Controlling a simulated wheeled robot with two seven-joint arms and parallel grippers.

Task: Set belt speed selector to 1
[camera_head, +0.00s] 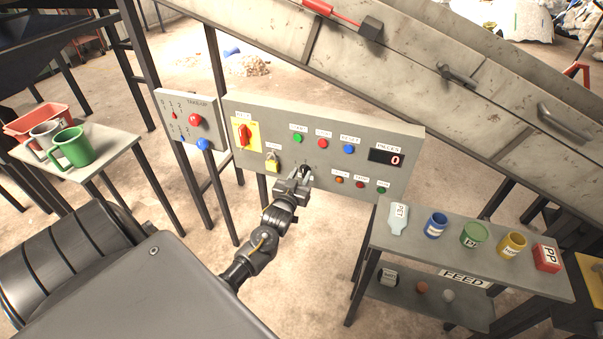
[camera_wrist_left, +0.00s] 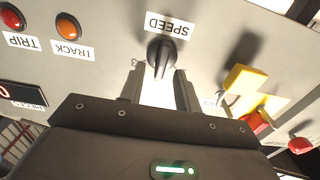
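In the wrist view the panel appears upside down, and the knob's narrow grip runs roughly up and down the picture. In the head view the knob (camera_head: 306,170) is partly hidden by my gripper. My left gripper (camera_head: 298,180) is at the panel's lower edge. In the wrist view its two fingers (camera_wrist_left: 160,78) are apart, with the knob at the gap between their tips. I cannot tell whether they touch it. My right gripper is not in view.
A yellow padlock (camera_head: 272,163) and a red rotary switch (camera_head: 243,134) are left of the knob. Orange, red and green buttons (camera_head: 360,184) are close on its right. A counter display (camera_head: 387,158) reads 0. A feed shelf (camera_head: 388,244) with containers stands right; a cup table (camera_head: 112,150) stands left.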

